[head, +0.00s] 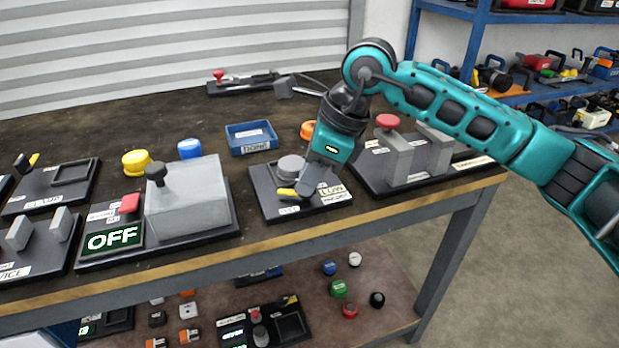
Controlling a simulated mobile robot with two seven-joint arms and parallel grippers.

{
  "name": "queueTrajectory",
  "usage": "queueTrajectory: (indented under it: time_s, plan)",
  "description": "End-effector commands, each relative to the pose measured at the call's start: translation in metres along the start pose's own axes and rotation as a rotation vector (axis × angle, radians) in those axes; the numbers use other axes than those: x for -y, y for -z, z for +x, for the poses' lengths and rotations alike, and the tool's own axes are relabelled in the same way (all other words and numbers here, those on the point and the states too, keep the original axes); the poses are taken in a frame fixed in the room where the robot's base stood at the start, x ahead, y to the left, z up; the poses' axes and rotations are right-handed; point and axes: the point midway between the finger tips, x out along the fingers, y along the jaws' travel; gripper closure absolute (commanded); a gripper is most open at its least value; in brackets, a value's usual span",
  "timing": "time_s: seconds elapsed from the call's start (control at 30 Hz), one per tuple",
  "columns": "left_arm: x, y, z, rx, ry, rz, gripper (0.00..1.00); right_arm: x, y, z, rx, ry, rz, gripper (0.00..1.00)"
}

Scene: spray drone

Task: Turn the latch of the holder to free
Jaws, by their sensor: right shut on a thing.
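The holder is a black base plate (265,205) near the table's front edge, with a round grey part (291,166) on it. A yellow latch lever (286,192) shows at the front of the holder and points left. My right gripper (305,188) comes down over the holder from above. It is shut at the right end of the yellow lever, and its fingers hide the rest of the latch. White labels (331,190) lie on the plate right of the fingers; their words are too small to read surely. My left gripper is not in view.
Left of the holder stands a grey box (186,200) with a black knob and an OFF sign (111,239). To the right is a grey fixture (398,158) with a red knob (388,121). A blue tray (251,137) and an orange cap (308,130) are behind.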

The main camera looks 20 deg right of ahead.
Motion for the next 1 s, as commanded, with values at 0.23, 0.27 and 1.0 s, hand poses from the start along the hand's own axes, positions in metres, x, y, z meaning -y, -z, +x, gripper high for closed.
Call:
queueTrajectory:
  time_s: [0.23,0.27,1.0]
  plan:
    - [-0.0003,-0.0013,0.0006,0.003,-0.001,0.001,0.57,0.0005,0.0010,0.0020,-0.007,-0.088,-0.199,1.00]
    - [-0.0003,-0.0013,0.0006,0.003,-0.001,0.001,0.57,0.0007,0.0011,0.0020,-0.007,-0.098,-0.220,1.00]
    - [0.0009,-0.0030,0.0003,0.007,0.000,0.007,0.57,0.0018,0.0015,0.0027,-0.009,-0.193,-0.454,1.00]
